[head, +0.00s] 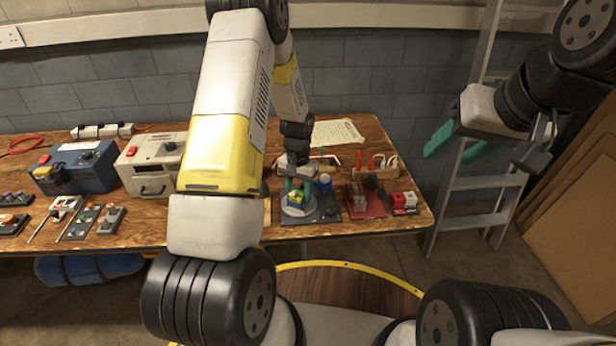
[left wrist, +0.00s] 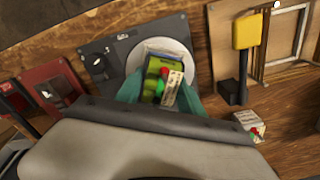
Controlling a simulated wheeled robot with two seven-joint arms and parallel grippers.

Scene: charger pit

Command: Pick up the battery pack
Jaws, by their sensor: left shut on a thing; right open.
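The battery pack (head: 297,198) is a small block with green and yellow parts at the white round disc (head: 292,210) on a dark grey plate (head: 322,213). In the left wrist view the pack (left wrist: 153,68) shows green cells and a pale printed side with red and green marks. My left gripper (head: 298,186) reaches down from above and is shut on the pack; its teal fingers (left wrist: 160,92) stand on both sides of it. I cannot tell whether the pack touches the disc. My right gripper (head: 460,144) is open and empty, raised right of the table.
A red tray (head: 364,203) with small blocks lies right of the plate. A white box (head: 150,165) and a blue box (head: 75,168) stand at the left, with small tools before them. A ladder (head: 478,182) stands right of the table.

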